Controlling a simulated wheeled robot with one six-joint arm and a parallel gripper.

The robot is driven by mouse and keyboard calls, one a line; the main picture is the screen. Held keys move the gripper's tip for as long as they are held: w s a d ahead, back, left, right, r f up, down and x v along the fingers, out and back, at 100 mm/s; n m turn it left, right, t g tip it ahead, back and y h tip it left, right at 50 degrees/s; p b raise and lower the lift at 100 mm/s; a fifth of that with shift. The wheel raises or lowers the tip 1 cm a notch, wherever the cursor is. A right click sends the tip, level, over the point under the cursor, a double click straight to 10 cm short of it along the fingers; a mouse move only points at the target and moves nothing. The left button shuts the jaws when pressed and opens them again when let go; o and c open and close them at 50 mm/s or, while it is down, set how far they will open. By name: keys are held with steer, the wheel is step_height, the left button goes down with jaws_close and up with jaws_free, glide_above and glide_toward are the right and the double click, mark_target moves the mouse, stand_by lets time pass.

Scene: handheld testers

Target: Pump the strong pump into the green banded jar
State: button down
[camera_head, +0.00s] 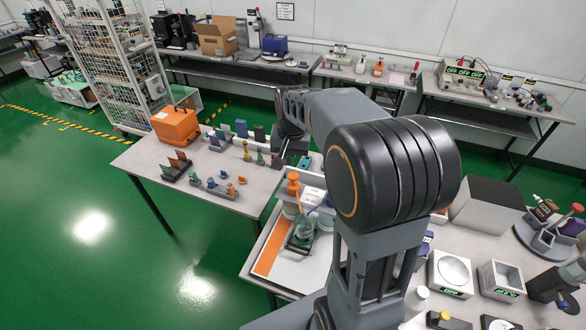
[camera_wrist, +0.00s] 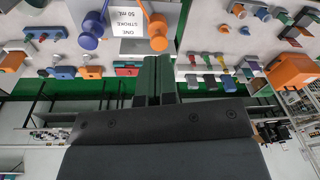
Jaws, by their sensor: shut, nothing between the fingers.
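An orange-topped pump (camera_head: 293,184) stands at the back of the dispensing station in the head view; the wrist view shows its orange head (camera_wrist: 158,36). A blue-purple pump head (camera_wrist: 91,32) is beside it in the wrist view. A label (camera_wrist: 127,24) between them reads "ONE STROKE 50 mL"; I cannot tell which pump it marks. A greenish clear jar (camera_head: 304,231) stands on a dark base in front of the pumps; its band is not clear. My gripper (camera_wrist: 156,62) is shut and empty, apart from both pumps, its tips near the orange head in the wrist picture.
The station has a white board with an orange stripe (camera_head: 271,250). My arm hides part of it. Behind is a table with an orange case (camera_head: 175,126), colored fittings and small blocks. To the right are a grey box (camera_head: 487,205) and a scale (camera_head: 453,271).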

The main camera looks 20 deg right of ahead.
mark_target(294, 174)
steer(key=w+d+f+m+p, duration=0.1)
steer(key=w+d, duration=0.1)
steer(key=w+d+f+m+g, duration=0.1)
steer(key=w+f, duration=0.1)
steer(key=w, duration=0.1)
steer(key=w+d+f+m+g+p, duration=0.1)
steer(key=w+d+f, duration=0.1)
steer(key=w, duration=0.1)
steer(key=shift+d+f+m+y+p, duration=0.25)
steer(key=shift+d+m+y+p, duration=0.05)
steer(key=shift+m, duration=0.1)
steer(key=shift+f, duration=0.15)
steer(key=shift+s+a+f+b, duration=0.15)
steer(key=shift+f+b, duration=1)
steer(key=shift+f, duration=0.55)
steer(key=shift+s+a+f+b, duration=0.1)
steer(key=shift+a+f+b, duration=0.05)
steer(key=shift+f+b, duration=1.25)
steer(key=shift+f+p, duration=0.2)
steer(key=shift+p, duration=0.1)
steer(key=shift+f, duration=0.15)
